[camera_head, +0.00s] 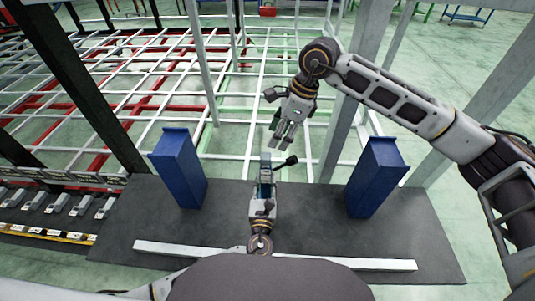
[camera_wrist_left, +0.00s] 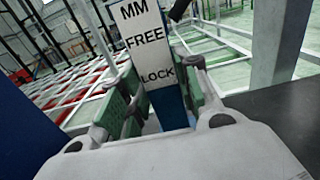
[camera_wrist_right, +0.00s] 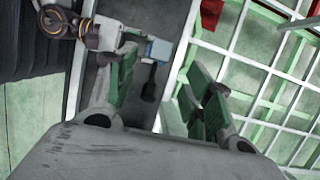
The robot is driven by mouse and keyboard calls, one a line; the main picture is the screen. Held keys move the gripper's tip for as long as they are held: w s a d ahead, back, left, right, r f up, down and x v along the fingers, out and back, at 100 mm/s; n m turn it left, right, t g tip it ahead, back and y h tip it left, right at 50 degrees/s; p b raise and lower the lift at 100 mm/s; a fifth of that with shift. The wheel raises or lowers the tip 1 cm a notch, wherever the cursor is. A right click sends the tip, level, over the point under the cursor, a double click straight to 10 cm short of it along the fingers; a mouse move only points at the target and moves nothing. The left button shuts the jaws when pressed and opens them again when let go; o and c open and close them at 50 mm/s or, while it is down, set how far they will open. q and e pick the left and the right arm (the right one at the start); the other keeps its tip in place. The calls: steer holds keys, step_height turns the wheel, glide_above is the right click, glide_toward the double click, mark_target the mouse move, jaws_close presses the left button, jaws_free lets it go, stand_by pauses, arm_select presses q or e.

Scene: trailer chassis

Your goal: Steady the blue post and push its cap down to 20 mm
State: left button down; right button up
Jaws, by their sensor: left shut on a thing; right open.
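A slim blue post (camera_head: 264,175) stands in the middle of the dark bench top. In the left wrist view, the blue post (camera_wrist_left: 171,106) carries a white label (camera_wrist_left: 147,45) reading "MM", "FREE", "LOCK". A black knobbed lever (camera_head: 287,162) sticks out to the right near its top. Its pale blue top (camera_wrist_right: 159,49) shows in the right wrist view; I cannot tell the cap's edge from the post. My left gripper (camera_head: 265,187) is shut on the post from the near side. My right gripper (camera_head: 280,139) is open and empty, above and beyond the post, not touching it.
Two larger blue blocks (camera_head: 178,168) (camera_head: 376,177) stand on the bench (camera_head: 140,215) at left and right. A white bar (camera_head: 340,262) lies along the near edge. Behind is a white and red frame lattice (camera_head: 150,75) with upright beams. A parts rack (camera_head: 50,205) is at left.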

mark_target(267, 156)
steer(key=shift+d+r+y, duration=0.2)
steer(key=shift+d+r, duration=0.1)
steer(key=shift+r, duration=0.25)
steer(key=shift+d+r+y, duration=0.2)
steer(key=shift+d+r, duration=0.1)
steer(key=shift+r, duration=0.2)
steer(key=shift+f, duration=0.15)
steer(key=shift+x, duration=5.9)
jaws_close()
